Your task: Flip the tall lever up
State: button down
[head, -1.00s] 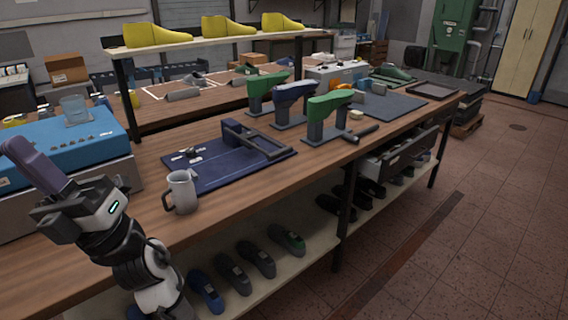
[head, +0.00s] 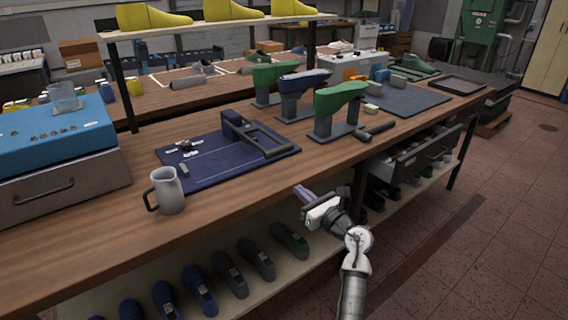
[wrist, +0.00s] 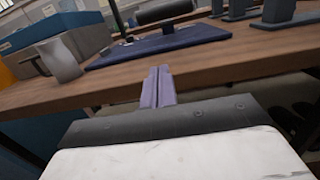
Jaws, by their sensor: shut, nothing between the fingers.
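A dark blue board (head: 205,172) lies on the workbench. It carries a dark blue frame-shaped handle (head: 262,138) lying low from an upright block, and small switch-like parts (head: 186,148) on its left half. Which of these is the tall lever I cannot tell. The board also shows in the wrist view (wrist: 120,55), beyond the bench edge. My gripper (head: 301,192) is at the front edge of the bench, to the right of and nearer than the board, touching none of its parts. Its purple fingers (wrist: 158,88) are together and empty.
A grey mug (head: 168,190) stands left of the board near the front edge. A blue-topped cabinet (head: 60,150) is at far left. Green and blue shoe lasts on stands (head: 338,100) are behind right. An open drawer (head: 420,155) juts out at right. Bare bench lies before the board.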

aim_at(286, 185)
jog(key=shift+w+d+f, duration=0.1)
jog(key=shift+d+f, duration=0.4)
jog(key=shift+d, duration=0.05)
jog(key=p+x, duration=0.2)
jog(key=x, duration=0.7)
jog(key=shift+w+a+p, duration=0.15)
jog(key=shift+w+p, duration=0.15)
jog(key=r, duration=0.1)
jog(key=r+p, duration=0.1)
jog(key=w+r, duration=0.1)
jog(key=shift+a+r+p, duration=0.1)
jog(key=shift+a+p, duration=0.2)
jog(key=shift+p, duration=0.1)
jog(key=shift+r, duration=0.3)
jog(key=shift+r, duration=0.1)
